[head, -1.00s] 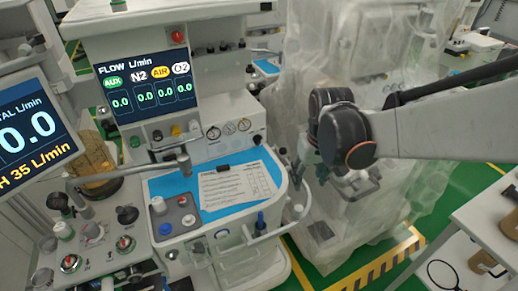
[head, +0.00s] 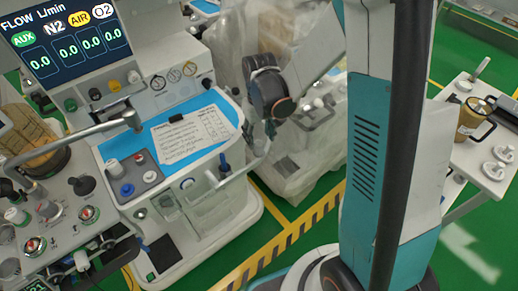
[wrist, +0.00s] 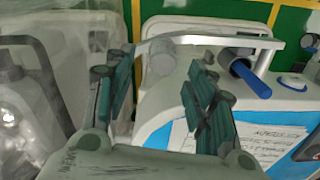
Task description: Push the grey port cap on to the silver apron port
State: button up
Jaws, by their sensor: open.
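In the wrist view a light-grey cylindrical piece (wrist: 160,57) stands at the left end of a silver-white rail on the apron; it looks like the grey port cap. The silver apron port cannot be told apart from it; it may be hidden behind or under the piece. My gripper (wrist: 162,80) is open, one finger on each side of the line to this piece, which appears beyond the fingertips. Nothing is between the fingers. In the head view my gripper (head: 269,130) is beside the apron's right corner, partly hidden by its own wrist.
A blue handle (wrist: 250,80) sticks out beside the rail; it also shows in the head view (head: 224,163). A printed sheet (head: 190,130) lies on the blue worktop. A plastic-draped machine stands behind. A side table (head: 462,178) with a mug is at right.

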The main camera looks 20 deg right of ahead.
aim_at(259, 143)
notch_tip(259, 143, down, 6)
jog(key=b, duration=0.2)
jog(key=shift+s+a+r+b, duration=0.1)
jog(key=shift+s+r+b, duration=0.05)
jog(key=shift+b, duration=0.2)
jog(key=shift+r, duration=0.1)
jog(key=c, duration=1.1)
